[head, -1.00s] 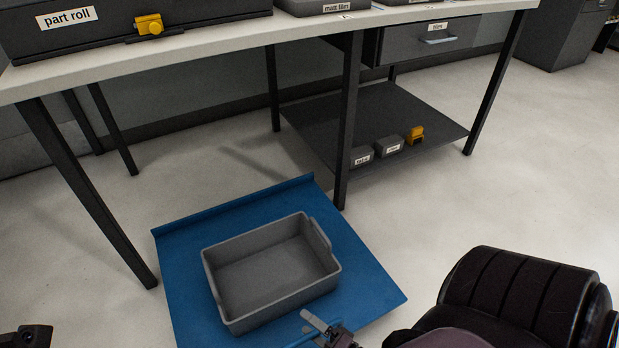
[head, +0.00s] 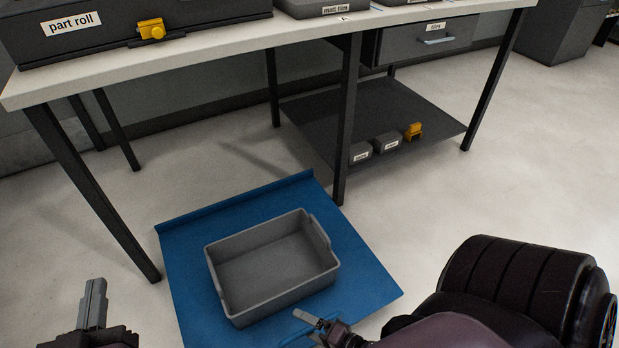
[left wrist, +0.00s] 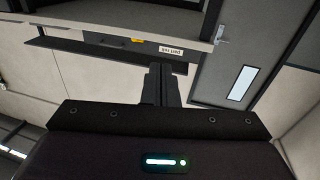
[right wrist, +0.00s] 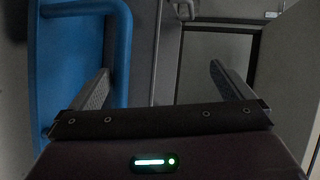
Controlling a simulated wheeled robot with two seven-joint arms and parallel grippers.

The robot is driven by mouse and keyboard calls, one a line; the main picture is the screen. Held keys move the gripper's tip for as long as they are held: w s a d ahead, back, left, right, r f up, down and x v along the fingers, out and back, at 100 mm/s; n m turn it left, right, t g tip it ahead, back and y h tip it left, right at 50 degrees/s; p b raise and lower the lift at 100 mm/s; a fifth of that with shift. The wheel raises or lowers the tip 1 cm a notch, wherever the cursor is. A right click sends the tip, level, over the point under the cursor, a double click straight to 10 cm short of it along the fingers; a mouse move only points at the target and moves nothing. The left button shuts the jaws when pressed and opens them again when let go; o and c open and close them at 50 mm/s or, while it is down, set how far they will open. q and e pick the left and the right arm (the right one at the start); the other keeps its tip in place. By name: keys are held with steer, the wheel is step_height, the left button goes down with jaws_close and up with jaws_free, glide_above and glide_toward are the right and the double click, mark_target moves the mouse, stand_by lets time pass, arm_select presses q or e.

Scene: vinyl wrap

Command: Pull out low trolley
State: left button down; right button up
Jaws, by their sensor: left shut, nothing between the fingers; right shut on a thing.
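The low trolley is a flat blue platform (head: 190,285) with a raised back lip, on the floor in front of the table. A grey open empty bin (head: 270,270) sits on it. Its blue handle (head: 298,320) at the front edge also shows in the right wrist view (right wrist: 120,60). My right gripper (head: 318,322) is at this handle and shut on it; the exact contact is partly hidden. My left gripper (head: 95,300) is shut and empty, left of the trolley; its closed fingers (left wrist: 162,85) show in the left wrist view.
A table with a pale top (head: 225,45) and dark legs stands behind the trolley. Its low shelf (head: 350,110) holds small grey boxes (head: 386,143) and a yellow item (head: 413,131). A part roll box (head: 100,35) lies on top. Floor right of the trolley is clear.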

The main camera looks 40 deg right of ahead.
steer(key=w+r+t, duration=0.1)
steer(key=r+t, duration=0.1)
steer(key=r, duration=0.2)
steer(key=w+d+r+t, duration=0.1)
steer(key=r+t, duration=0.1)
steer(key=r, duration=0.3)
steer(key=w+d+r+t+p, duration=0.1)
steer(key=r, duration=0.3)
steer(key=shift+d+r+m+t+h, duration=0.1)
steer(key=shift+r+m+t+h, duration=0.2)
steer(key=shift+m+t+h, duration=0.1)
steer(key=shift+c, duration=0.2)
steer(key=shift+s+r, duration=0.25)
steer(key=shift+r, duration=0.2)
steer(key=c, duration=0.9)
arm_select(q)
steer(key=s+f+g+y, duration=0.1)
steer(key=s+f+g, duration=0.3)
steer(key=f, duration=0.4)
steer(key=s+a+f+g+y, duration=0.1)
steer(key=s+f+g+y, duration=0.1)
steer(key=f, duration=0.5)
steer(key=shift+s+a+f+g, duration=0.25)
steer(key=shift+s+f+g, duration=0.15)
steer(key=shift+s+g, duration=0.65)
arm_select(e)
steer(key=shift+r, duration=0.3)
